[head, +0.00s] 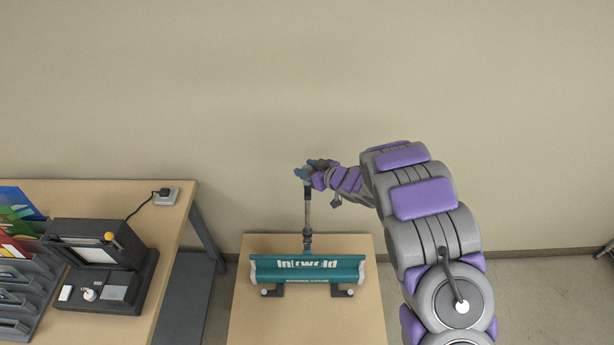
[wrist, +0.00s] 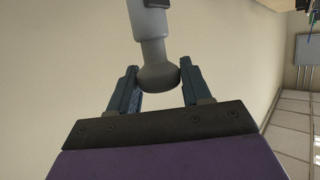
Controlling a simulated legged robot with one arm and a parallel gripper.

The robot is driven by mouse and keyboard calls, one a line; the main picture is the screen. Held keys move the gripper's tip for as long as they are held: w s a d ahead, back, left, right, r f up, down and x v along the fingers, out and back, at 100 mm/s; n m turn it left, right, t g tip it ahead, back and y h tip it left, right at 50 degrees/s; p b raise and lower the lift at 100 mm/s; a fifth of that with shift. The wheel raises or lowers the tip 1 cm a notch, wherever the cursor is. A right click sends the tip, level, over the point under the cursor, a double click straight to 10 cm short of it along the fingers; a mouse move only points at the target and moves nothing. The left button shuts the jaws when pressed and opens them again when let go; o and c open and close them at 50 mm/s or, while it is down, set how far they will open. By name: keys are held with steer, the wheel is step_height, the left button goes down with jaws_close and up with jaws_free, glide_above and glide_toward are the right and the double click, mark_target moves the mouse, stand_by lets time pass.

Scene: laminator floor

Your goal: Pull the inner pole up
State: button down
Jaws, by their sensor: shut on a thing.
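The inner pole (head: 307,208) stands roughly upright above a teal banner stand base (head: 262,269) with white lettering. A dark collar (head: 308,236) sits low on the pole. My gripper (head: 313,168) is at the pole's top end, reached from the right. In the wrist view, the two fingers of my gripper (wrist: 159,82) are on either side of the pole's rounded grey end (wrist: 158,76) and shut on it. The pole's grey shaft (wrist: 152,50) runs up out of that view.
The stand rests on dark feet on a small wooden table (head: 250,318). At left, a larger wooden table (head: 120,188) holds a black laminator (head: 95,231), a file rack (head: 25,290) and a power adapter (head: 166,196). A plain beige wall is behind.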

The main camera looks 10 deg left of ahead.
step_height(320, 180, up, 7)
steer(key=p, duration=0.3)
steer(key=shift+p, duration=0.3)
steer(key=shift+w+r, duration=0.1)
steer(key=shift+r, duration=0.25)
steer(key=c, duration=0.7)
jaws_free()
steer(key=shift+o, duration=0.4)
steer(key=shift+d, duration=0.1)
steer(key=b+v, duration=0.1)
steer(key=v, duration=1.6)
steer(key=shift+d+f+b, duration=0.15)
steer(key=shift+f+b, duration=0.1)
steer(key=shift+b, duration=0.05)
